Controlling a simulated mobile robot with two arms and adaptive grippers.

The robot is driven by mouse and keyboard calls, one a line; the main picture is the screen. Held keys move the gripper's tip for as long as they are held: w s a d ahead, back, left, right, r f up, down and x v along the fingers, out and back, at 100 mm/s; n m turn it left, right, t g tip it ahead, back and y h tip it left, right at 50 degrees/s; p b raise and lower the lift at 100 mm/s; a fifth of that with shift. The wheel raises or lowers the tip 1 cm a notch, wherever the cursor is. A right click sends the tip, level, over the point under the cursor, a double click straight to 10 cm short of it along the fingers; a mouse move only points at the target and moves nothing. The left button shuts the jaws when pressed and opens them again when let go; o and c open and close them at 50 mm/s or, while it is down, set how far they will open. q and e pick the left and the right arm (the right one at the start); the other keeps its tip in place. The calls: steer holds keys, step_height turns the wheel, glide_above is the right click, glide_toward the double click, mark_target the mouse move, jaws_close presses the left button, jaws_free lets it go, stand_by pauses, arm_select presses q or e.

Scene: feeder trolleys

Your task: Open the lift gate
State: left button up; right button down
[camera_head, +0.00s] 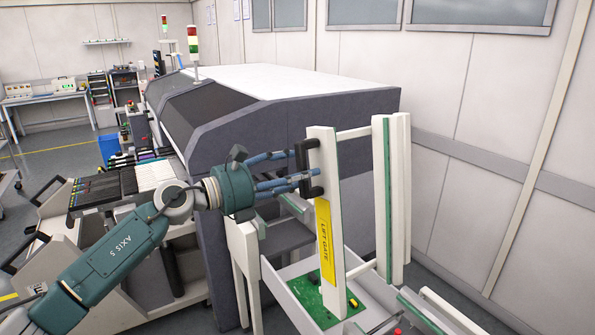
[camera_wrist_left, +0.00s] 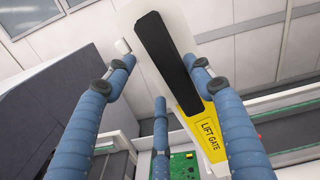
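The lift gate (camera_head: 328,190) is a white upright panel, leaning slightly, with a yellow "LIFT GATE" label and a black bracket handle (camera_head: 316,170) near its top. White bars join it to a white and green post (camera_head: 385,200) at right. My left gripper (camera_head: 305,165) reaches in from the left, with its blue fingertips at the handle. In the left wrist view the fingers are spread, with the black handle (camera_wrist_left: 165,60) between and beyond the two upper ones. They look open; contact with the handle cannot be made out. My right gripper is not in view.
A green circuit board (camera_head: 325,298) lies in the conveyor section below the gate. A large grey and white machine (camera_head: 270,110) stands behind my left arm. Feeder trolleys (camera_head: 110,190) are at left. A panelled wall (camera_head: 500,130) bounds the right side.

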arm_select(q)
steer(key=shift+a+r, duration=0.1)
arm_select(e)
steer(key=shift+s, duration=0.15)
arm_select(q)
steer(key=shift+w, duration=0.1)
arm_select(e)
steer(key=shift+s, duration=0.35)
arm_select(q)
steer(key=v, duration=1.2)
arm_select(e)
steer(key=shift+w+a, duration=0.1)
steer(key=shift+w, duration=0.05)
